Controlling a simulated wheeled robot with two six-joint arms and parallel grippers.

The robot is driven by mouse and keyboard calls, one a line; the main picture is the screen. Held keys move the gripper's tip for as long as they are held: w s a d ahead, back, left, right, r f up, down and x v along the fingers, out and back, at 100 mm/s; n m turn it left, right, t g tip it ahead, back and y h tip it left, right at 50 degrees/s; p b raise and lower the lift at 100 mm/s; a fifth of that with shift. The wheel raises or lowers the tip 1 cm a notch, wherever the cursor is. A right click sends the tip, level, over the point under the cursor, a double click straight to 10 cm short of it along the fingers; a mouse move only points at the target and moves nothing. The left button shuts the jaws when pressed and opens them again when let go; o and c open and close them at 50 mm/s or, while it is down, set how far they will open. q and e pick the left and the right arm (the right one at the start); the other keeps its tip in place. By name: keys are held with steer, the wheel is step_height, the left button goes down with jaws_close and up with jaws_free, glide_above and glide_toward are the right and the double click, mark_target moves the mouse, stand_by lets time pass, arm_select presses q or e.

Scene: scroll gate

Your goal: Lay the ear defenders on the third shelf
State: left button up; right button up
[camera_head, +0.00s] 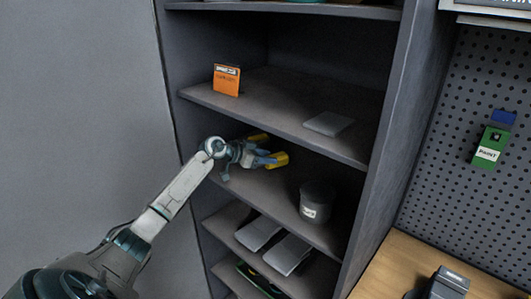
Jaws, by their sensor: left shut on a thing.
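The ear defenders (279,160) show as two yellow parts, one on each side of my left gripper's jaws. My left gripper (264,158) is shut on them, and its fingers hide the piece between the yellow parts. It reaches in from the left, into the compartment above the shelf (262,193) that holds a dark round tub. This shelf is the third down of those in view. I cannot tell whether the ear defenders touch its surface. My right gripper is not in view.
The dark tub (316,201) stands right of the gripper. The shelf above (270,97) carries an orange box (227,80) and a grey flat item (328,123). Pale flat items (287,254) lie on the shelf below. The cabinet's right side panel (383,150) bounds the compartment.

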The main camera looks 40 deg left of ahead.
arm_select(q)
steer(key=o, duration=1.1)
steer(key=shift+f, duration=0.1)
steer(key=b+v, duration=0.4)
steer(key=v, duration=0.6)
steer(key=shift+s+a+b, duration=0.1)
steer(key=shift+s+b, duration=0.05)
steer(key=shift+b, duration=0.2)
steer(key=shift+b+v, duration=0.4)
steer(key=shift+v, duration=0.35)
steer(key=shift+s+r, duration=0.1)
steer(key=shift+r, duration=0.15)
